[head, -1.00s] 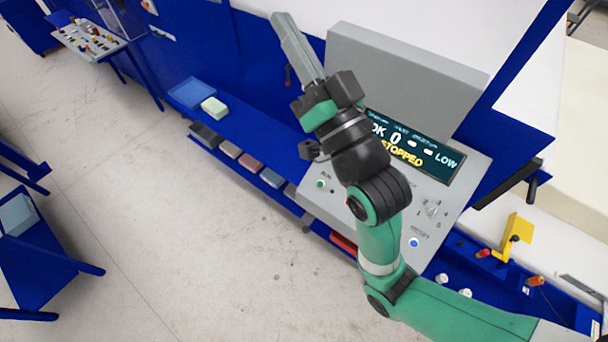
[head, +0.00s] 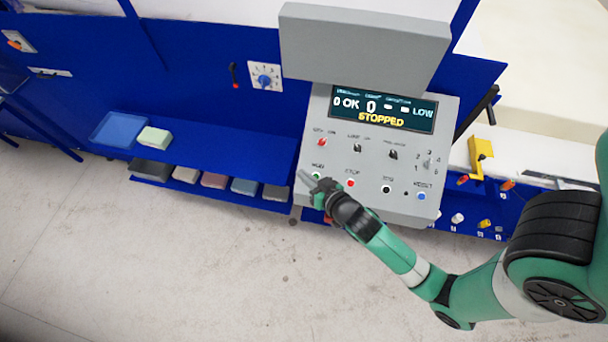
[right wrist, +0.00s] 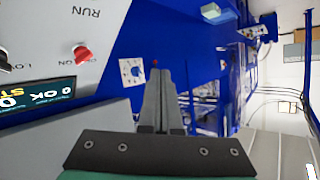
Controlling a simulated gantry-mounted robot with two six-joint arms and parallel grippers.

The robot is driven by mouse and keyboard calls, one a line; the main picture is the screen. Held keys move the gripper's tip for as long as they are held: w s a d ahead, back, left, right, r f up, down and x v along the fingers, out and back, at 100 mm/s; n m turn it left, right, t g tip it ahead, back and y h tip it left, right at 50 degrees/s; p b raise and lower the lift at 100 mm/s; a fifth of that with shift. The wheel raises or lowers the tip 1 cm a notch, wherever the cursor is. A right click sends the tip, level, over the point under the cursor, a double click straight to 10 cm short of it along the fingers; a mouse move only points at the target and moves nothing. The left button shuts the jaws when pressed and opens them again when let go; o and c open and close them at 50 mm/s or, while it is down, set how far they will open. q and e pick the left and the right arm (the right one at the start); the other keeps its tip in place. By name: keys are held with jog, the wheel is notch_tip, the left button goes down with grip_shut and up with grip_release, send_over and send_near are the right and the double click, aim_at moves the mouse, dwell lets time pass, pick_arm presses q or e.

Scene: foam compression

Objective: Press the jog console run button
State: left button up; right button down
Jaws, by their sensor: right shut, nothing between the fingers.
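The grey jog console (head: 330,150) stands in the middle of the head view, its screen (head: 385,110) reading "STOPPED". The green run button (head: 318,177) is at the lower left of its panel, partly hidden by my right gripper. My right gripper (head: 302,175) is shut and empty, with its fingertips at the panel's lower left edge beside the run button. I cannot tell whether they touch the panel. In the right wrist view the shut fingers (right wrist: 160,74) show against blue, with the "RUN" label (right wrist: 82,13) to their left; the button itself does not show. My left gripper is out of view.
The red stop button (head: 350,183), black button (head: 386,189) and blue reset button (head: 421,196) line the panel's lower edge. A red switch (head: 322,142) sits above the run button. Left is a blue shelf (head: 220,145) with foam blocks.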

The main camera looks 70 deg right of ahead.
jog(key=shift+g, duration=0.4)
jog(key=s+f, duration=0.1)
jog(key=s+d+f, duration=0.1)
jog(key=s, duration=0.1)
jog(key=shift+s+f, duration=0.15)
jog(key=shift+f, duration=0.05)
jog(key=shift+f, duration=0.1)
jog(key=d+f+b, duration=0.1)
jog(key=f+b, duration=0.1)
jog(key=d+f+b, duration=0.1)
jog(key=f, duration=0.1)
jog(key=w+d+f+b, duration=0.1)
jog(key=f+b, duration=0.1)
jog(key=shift+d+f+b, duration=0.15)
jog(key=shift+d+b, duration=0.1)
jog(key=shift+b, duration=0.05)
jog(key=shift+d+f+b, duration=0.35)
jog(key=shift+d+f, duration=0.1)
jog(key=shift+f, duration=0.05)
dwell(1.0)
jog(key=shift+w+d+f, duration=0.1)
jog(key=shift+d+f, duration=0.05)
jog(key=shift+f, duration=0.2)
